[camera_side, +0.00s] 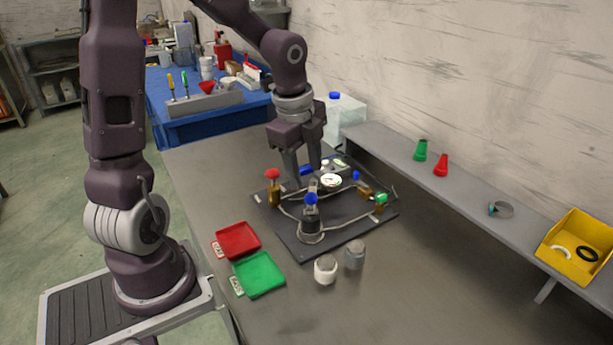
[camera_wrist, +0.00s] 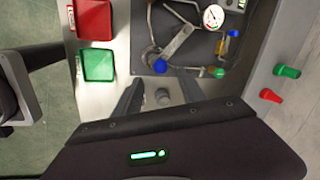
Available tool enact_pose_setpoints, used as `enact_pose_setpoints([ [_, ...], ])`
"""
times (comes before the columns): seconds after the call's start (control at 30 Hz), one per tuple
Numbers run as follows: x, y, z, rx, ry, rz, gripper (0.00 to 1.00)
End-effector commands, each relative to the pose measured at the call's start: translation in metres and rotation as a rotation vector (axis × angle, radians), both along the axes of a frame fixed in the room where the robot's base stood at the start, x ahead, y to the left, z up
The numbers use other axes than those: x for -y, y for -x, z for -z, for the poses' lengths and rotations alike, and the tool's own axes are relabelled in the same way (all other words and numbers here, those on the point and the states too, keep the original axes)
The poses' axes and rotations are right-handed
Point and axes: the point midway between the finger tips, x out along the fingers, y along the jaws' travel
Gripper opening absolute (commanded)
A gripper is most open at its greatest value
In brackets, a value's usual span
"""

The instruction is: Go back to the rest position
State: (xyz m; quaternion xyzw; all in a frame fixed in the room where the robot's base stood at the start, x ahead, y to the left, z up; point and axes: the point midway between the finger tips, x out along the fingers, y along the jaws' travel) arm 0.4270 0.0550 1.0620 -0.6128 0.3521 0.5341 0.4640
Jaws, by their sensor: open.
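My gripper (camera_side: 304,170) points down over the far part of the dark board (camera_side: 346,231), near the gauge (camera_side: 331,181). On the board are a red-topped valve (camera_side: 273,189), a blue-topped part (camera_side: 311,200) and a green-topped valve (camera_side: 381,199). Whether the fingertips touch anything on the board is hard to tell.
A red tray (camera_side: 238,241) and a green tray (camera_side: 259,274) lie left of the board. A white jar (camera_side: 325,269) and a grey jar (camera_side: 355,254) stand before it. A shelf along the wall holds a green cone (camera_side: 421,151), a red cone (camera_side: 441,165) and a yellow bin (camera_side: 578,247).

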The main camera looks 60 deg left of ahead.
Motion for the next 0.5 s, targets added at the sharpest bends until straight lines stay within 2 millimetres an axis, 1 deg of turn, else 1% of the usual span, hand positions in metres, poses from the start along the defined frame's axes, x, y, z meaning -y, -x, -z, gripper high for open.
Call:
enact_pose_setpoints([
  [0.17, 0.001, 0.001, 0.000, 0.001, -0.001, -0.004, 0.48],
  [0.23, 0.007, 0.007, -0.009, 0.011, -0.015, -0.056, 0.48],
  [0.27, 0.012, 0.013, -0.016, 0.024, -0.023, -0.106, 0.48],
  [0.37, 0.039, 0.048, -0.050, 0.114, -0.023, -0.369, 0.48],
  [0.4, 0.051, 0.066, -0.062, 0.163, 0.006, -0.495, 0.48],
  [0.47, 0.066, 0.093, -0.077, 0.233, 0.082, -0.675, 0.48],
  [0.5, 0.075, 0.111, -0.084, 0.270, 0.146, -0.784, 0.48],
])
